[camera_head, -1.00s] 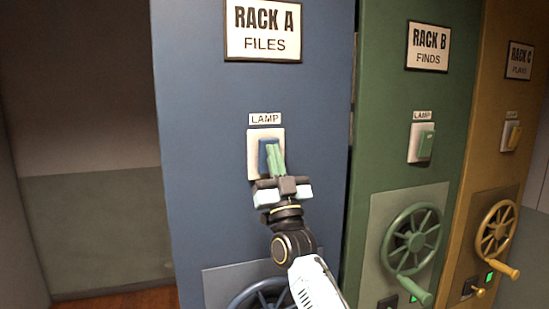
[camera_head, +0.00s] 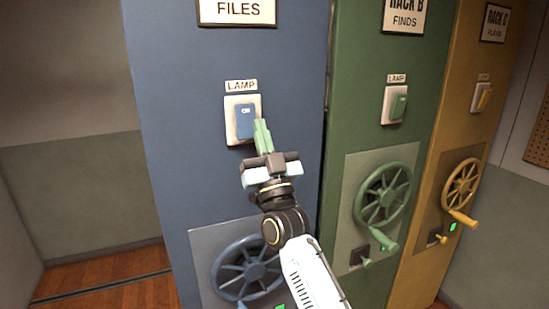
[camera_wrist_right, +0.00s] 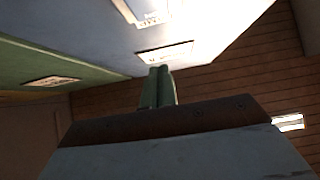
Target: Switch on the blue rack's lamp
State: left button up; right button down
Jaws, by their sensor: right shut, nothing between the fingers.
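The blue rack (camera_head: 180,150) stands in the middle of the head view. Its lamp switch (camera_head: 245,123) is a blue rocker on a white plate under a "LAMP" label, with a small light mark near its top. My right gripper (camera_head: 261,128) is shut and empty, its green fingertips just below and right of the rocker; I cannot tell whether they touch the plate. In the right wrist view the shut fingers (camera_wrist_right: 158,88) point toward the blue rack's face. My left gripper is not in view.
Open floor (camera_head: 100,275) lies to the left.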

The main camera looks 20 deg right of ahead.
jog(key=b+v, duration=0.1)
jog(key=v, duration=0.6)
jog(key=shift+s+r, duration=0.3)
